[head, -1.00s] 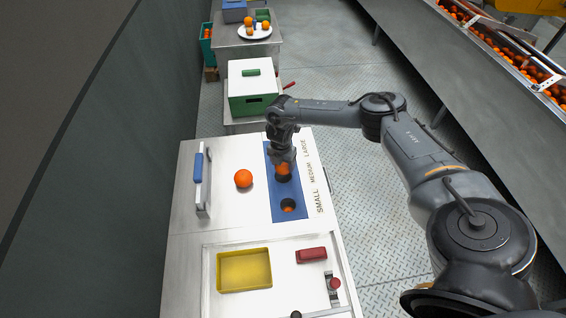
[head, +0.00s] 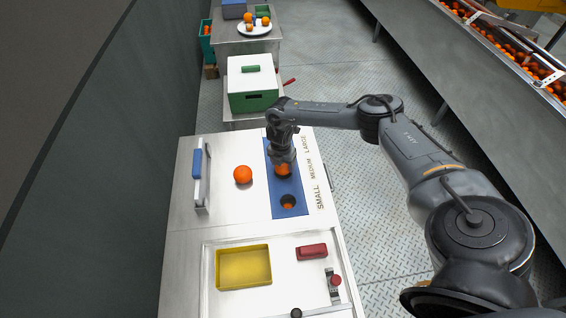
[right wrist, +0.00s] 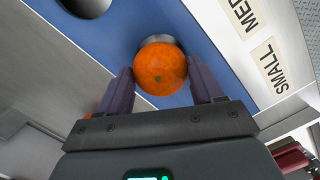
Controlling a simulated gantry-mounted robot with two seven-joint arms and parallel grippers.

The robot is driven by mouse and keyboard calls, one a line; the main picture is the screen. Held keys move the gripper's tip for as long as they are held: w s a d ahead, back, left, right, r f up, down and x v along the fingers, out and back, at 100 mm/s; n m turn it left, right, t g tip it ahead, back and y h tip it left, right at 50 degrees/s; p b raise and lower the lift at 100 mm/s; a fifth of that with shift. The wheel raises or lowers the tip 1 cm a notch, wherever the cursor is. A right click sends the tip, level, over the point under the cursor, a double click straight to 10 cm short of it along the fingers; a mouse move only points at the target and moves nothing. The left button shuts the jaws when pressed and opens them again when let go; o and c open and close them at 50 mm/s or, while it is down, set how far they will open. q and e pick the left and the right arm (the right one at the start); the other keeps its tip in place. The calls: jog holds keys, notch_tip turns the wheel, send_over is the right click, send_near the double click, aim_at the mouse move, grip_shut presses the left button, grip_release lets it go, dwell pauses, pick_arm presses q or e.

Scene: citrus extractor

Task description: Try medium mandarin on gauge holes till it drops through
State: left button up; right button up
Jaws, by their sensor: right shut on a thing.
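My right gripper (head: 283,160) is shut on an orange mandarin (head: 283,170) over the blue gauge strip (head: 287,186). In the right wrist view the mandarin (right wrist: 160,70) sits between the two fingers, with a hole (right wrist: 160,42) partly showing behind it. In the head view it is at the middle hole, near the MEDIUM label; I cannot tell whether it touches the rim. The hole nearest the SMALL label (head: 288,202) is uncovered, with some orange showing inside. A second mandarin (head: 243,175) lies on the white top left of the strip. My left gripper is not in view.
A yellow tray (head: 244,287), a red block (head: 312,251) and a small red-knobbed device (head: 335,281) are at the front. A blue-and-grey upright piece (head: 201,175) stands at the left. A green box with a white lid (head: 252,85) stands behind.

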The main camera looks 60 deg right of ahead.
jog(key=shift+f, duration=0.1)
jog(key=o, duration=1.2)
jog(key=shift+c, duration=0.2)
jog(key=r, duration=0.7)
jog(key=a+r, duration=0.1)
jog(key=r, duration=0.2)
jog(key=shift+a+r, duration=0.1)
jog(key=shift+r, duration=0.25)
